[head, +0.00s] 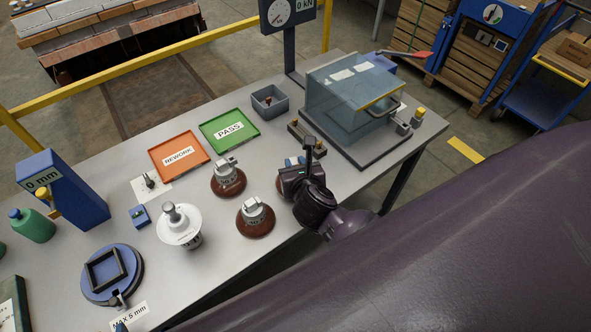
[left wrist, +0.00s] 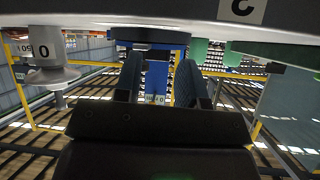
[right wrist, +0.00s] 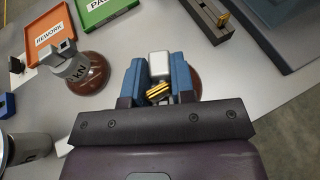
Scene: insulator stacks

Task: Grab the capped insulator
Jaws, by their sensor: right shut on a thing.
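A brown insulator with a pale metal cap (right wrist: 159,65) is between the blue fingers of my right gripper (right wrist: 158,80) in the right wrist view; its brown disc (right wrist: 196,80) shows beside the right finger. In the head view my right gripper (head: 294,166) hides most of this insulator. The gripper is shut on it. A yellow-and-black striped part shows between the fingers. Two other brown insulators with grey metal caps, one behind (head: 228,180) and one in front (head: 255,218), stand to its left. My left gripper (left wrist: 158,78) has its fingers apart, with nothing seen held.
A white insulator (head: 178,227) stands farther left. An orange REWORK tray (head: 180,153) and green PASS tray (head: 229,131) lie behind. A clear-covered box (head: 350,98) stands to the right. A blue round fixture (head: 112,275) is at the front left.

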